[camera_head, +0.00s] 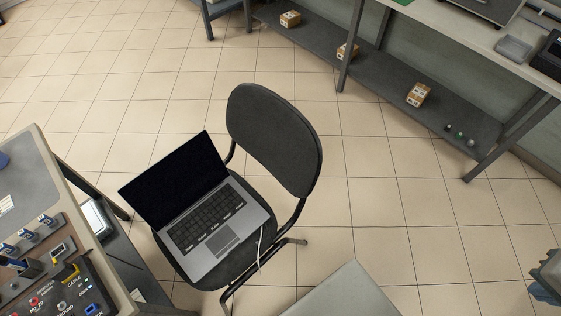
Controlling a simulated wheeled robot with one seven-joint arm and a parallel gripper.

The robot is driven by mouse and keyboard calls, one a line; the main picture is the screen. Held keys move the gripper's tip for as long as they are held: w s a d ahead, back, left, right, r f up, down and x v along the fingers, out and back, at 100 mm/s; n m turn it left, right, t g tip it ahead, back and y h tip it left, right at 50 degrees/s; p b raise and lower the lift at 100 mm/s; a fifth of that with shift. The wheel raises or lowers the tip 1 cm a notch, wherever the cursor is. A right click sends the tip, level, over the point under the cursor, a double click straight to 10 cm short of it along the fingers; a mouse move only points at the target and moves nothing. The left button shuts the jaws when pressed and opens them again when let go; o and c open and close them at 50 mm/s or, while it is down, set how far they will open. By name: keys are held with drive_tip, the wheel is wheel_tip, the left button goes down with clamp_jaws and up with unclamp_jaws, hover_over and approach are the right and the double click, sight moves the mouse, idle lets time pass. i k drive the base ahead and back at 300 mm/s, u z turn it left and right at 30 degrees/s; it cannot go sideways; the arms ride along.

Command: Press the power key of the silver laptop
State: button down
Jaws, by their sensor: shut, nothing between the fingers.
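The silver laptop (222,251) sits open on the seat of a black chair, at the centre left of the head view. Its screen (175,180) is dark and leans back toward the upper left. Its dark keyboard (206,218) and touchpad face up, with nothing over them. The power key is too small to tell apart from the other keys. A white cable (260,247) runs down from the laptop's right side. My gripper is not seen in this view.
The chair's backrest (275,138) stands right of the laptop. A bench (45,183) with a control panel (62,301) is close at left. A grey flat surface (345,295) shows at the bottom. A long workbench with a lower shelf (375,78) runs along the upper right.

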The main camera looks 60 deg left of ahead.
sight(241, 205)
drive_tip(key=z, duration=0.05)
drive_tip(key=i, duration=0.55)
drive_tip(key=u, duration=3.3)
drive_tip(key=i, duration=0.5)
drive_tip(key=u, duration=0.05)
